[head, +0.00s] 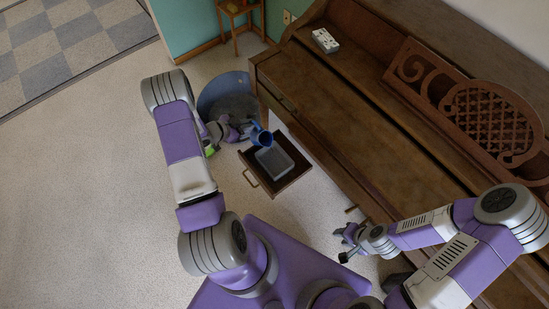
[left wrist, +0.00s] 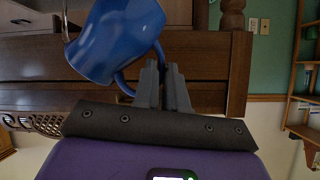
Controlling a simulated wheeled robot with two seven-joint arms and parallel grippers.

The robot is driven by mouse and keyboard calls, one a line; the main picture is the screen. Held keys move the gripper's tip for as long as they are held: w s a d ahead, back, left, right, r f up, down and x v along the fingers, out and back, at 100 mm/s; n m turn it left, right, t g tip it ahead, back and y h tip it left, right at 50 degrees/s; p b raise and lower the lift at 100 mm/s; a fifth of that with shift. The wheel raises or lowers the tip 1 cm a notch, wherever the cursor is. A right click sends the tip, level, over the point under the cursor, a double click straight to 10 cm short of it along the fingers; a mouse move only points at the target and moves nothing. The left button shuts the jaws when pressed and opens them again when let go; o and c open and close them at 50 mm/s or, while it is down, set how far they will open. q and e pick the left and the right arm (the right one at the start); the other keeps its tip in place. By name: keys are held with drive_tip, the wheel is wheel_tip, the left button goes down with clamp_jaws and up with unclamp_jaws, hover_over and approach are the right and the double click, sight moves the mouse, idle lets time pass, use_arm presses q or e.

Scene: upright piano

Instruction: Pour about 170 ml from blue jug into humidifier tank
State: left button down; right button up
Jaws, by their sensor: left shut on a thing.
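The blue jug (head: 262,138) is in the air at the back edge of the tank, its mouth toward the tank; it looks tilted. The humidifier tank (head: 275,161) is a grey open rectangular container in a pulled-out wooden drawer. My left gripper (head: 246,131) is shut on the jug's handle. In the left wrist view, the fingers (left wrist: 165,84) close on the handle beside the blue jug (left wrist: 112,40). I cannot make out any stream or the water level. My right gripper (head: 343,244) is empty and open, low at the right, away from the jug.
The drawer (head: 293,178) juts out below the piano (head: 330,95). A round blue bin or tub (head: 226,92) stands behind my left wrist. A white power strip (head: 325,40) lies on the piano. The pale floor (head: 80,200) at left is clear.

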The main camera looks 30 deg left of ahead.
sight(257, 126)
use_arm(q)
drive_tip(key=shift+s+d+r+m+y+b, duration=0.15)
drive_tip(key=shift+d+r+m+y+b, duration=0.25)
drive_tip(key=shift+d+m+b, duration=0.1)
idle(0.8)
drive_tip(key=shift+s+d+m+t+y+b, duration=0.2)
drive_tip(key=shift+d+m+t+y+b, duration=0.25)
drive_tip(key=shift+b, duration=0.35)
idle(0.5)
drive_tip(key=shift+s+d+r+m+t+y, duration=0.2)
drive_tip(key=shift+d+r+m+t+y, duration=0.05)
drive_tip(key=shift+d+r+m+y, duration=0.3)
idle(0.7)
drive_tip(key=shift+s+d+r+b, duration=0.2)
drive_tip(key=shift+d+b, duration=0.25)
drive_tip(key=shift+b, duration=0.15)
drive_tip(key=shift+s+d+r+m+t+y+b, duration=0.1)
drive_tip(key=shift+d+r+m+t+y+b, duration=0.3)
drive_tip(key=shift+b, duration=0.35)
